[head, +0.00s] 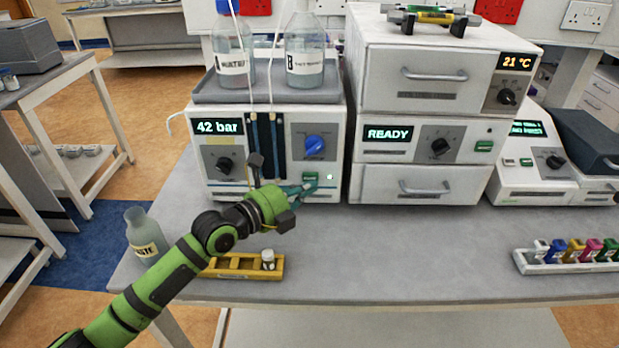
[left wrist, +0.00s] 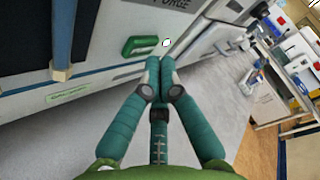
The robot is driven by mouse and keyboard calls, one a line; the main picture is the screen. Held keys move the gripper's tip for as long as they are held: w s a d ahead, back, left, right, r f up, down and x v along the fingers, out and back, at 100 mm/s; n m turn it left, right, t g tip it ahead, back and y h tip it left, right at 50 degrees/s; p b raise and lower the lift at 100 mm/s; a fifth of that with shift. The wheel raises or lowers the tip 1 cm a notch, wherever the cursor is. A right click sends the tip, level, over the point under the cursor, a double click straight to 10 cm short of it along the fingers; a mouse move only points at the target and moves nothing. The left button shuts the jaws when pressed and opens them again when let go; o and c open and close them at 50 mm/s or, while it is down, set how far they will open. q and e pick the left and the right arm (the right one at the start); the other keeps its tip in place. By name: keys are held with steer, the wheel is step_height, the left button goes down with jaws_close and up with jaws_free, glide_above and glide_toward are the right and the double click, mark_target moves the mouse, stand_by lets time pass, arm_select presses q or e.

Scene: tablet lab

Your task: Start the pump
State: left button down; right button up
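The pump (head: 267,183) is the white unit at left on the bench, with a display (head: 218,127) reading "42 bar". A green button (head: 311,177) sits low on its front, with a small whitish light beside it; the button also shows in the left wrist view (left wrist: 146,45). Above it is a blue knob (head: 315,145). At the left is a dark knob (head: 223,164). My left gripper (head: 307,189) is at the pump's front, just below the button. In the left wrist view its teal fingertips (left wrist: 160,74) are together and empty, close to the button; contact is unclear. My right gripper is not in view.
Two bottles (head: 305,58) stand in a tray on the pump, with tubing. An instrument stack (head: 431,154) reading "READY" stands close on the right. A waste bottle (head: 146,236) and yellow rack (head: 227,273) are near the front left. The bench's front middle (head: 400,260) is clear.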

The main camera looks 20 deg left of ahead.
arm_select(q)
steer(key=shift+s+d+p, duration=0.15)
steer(key=shift+s+p, duration=0.35)
steer(key=shift+s, duration=0.05)
steer(key=shift+s+d+p, duration=0.2)
steer(key=shift+s+p, duration=0.2)
steer(key=shift+s, duration=0.4)
steer(key=shift+s+d+p, duration=0.25)
steer(key=shift+s+p, duration=0.2)
steer(key=shift+s, duration=0.3)
steer(key=shift+s+d+p, duration=0.2)
steer(key=shift+s+p, duration=0.2)
steer(key=shift+s, duration=0.4)
